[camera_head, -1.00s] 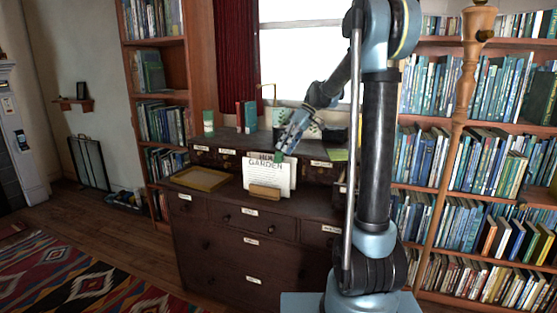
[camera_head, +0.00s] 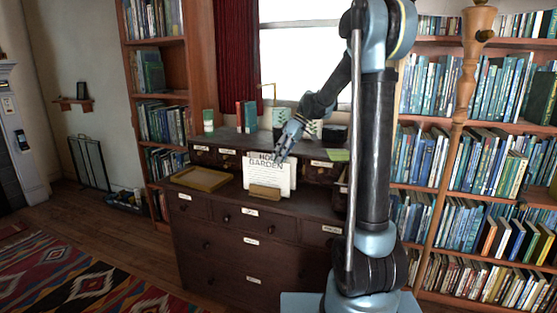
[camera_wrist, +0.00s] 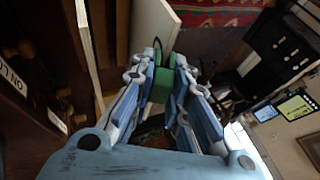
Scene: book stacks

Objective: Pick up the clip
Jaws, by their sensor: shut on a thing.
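In the wrist view my gripper (camera_wrist: 168,64) has its two blue-grey fingers closed on a small green piece (camera_wrist: 162,86), which looks like the clip. The fingers hide part of it. A pale board or card edge (camera_wrist: 155,25) lies just beyond the fingertips; I cannot tell whether the clip touches it. In the head view my gripper (camera_head: 281,157) points down at the top edge of a white "GARDEN" card (camera_head: 268,177). The clip cannot be made out there.
The card stands in a wooden block (camera_head: 265,191) on a dark chest of drawers (camera_head: 245,245). A yellow tray (camera_head: 202,179) lies to its left. Cups, books and a dark round container (camera_head: 335,133) stand on the raised back shelf. Bookcases (camera_head: 480,150) fill the right.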

